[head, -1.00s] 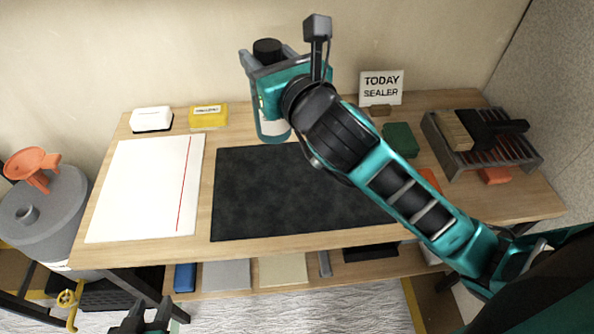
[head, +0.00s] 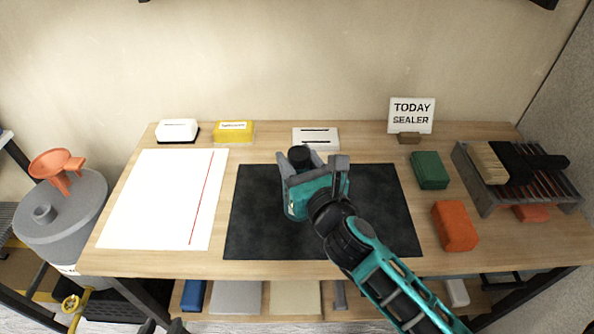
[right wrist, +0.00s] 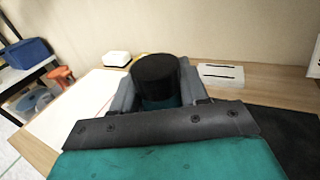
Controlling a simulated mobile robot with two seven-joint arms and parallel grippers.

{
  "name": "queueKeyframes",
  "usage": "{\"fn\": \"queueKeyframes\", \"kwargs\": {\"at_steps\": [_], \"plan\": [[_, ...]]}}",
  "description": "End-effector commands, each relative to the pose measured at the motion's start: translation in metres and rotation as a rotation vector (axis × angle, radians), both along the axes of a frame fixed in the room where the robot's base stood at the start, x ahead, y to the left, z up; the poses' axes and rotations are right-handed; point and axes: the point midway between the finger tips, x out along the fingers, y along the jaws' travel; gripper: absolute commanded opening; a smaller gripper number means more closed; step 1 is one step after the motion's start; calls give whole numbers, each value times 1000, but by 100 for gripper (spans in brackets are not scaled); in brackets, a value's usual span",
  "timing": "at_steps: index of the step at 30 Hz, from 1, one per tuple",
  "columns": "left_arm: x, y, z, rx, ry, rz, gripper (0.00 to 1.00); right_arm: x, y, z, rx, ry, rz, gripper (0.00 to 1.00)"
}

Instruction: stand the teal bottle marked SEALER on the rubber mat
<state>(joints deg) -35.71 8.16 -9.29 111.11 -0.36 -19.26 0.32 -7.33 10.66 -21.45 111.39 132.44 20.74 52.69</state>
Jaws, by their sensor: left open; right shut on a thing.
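The teal bottle shows mostly as its black cap (head: 300,157) in the head view. In the right wrist view the bottle (right wrist: 158,103) stands about upright between the fingers; its label is hidden. My right gripper (head: 300,170) is shut on it, over the back-middle part of the dark rubber mat (head: 375,220). The gripper hides the bottle's base, so I cannot tell whether it touches the mat. Only a dark tip of my left gripper (head: 148,326) shows at the bottom edge, open and away from the bottle.
A sign (head: 411,115) reads TODAY SEALER. A green block (head: 429,170), an orange block (head: 455,226) and a rack (head: 485,200) stand right of the mat. A white sheet (head: 150,200) lies left. A white slotted box (head: 316,138) stands behind. The mat's left and right parts are clear.

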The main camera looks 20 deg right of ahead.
Motion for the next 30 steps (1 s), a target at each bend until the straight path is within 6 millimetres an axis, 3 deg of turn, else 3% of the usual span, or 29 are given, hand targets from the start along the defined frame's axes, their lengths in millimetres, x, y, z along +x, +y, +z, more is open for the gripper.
{"fn": "queueKeyframes", "kwargs": {"at_steps": [3, 16, 17, 24, 30], "plan": [[0, 0, -10, 0, 0, 0, 43, 0, 0, -16, 1, -1, 0, 0], [0, 0, -12, 0, -1, 0, 43, 0, 0, -21, 0, -3, 1, 0], [0, 0, -11, -1, -1, -1, 43, 0, 0, -21, 0, 0, 0, 45], [0, 0, -10, -1, -1, -1, 43, 0, 0, -20, 0, 0, 0, 68], [0, 0, -10, -1, -1, -1, 43, 0, 0, -20, 0, 0, 0, 69]]}}
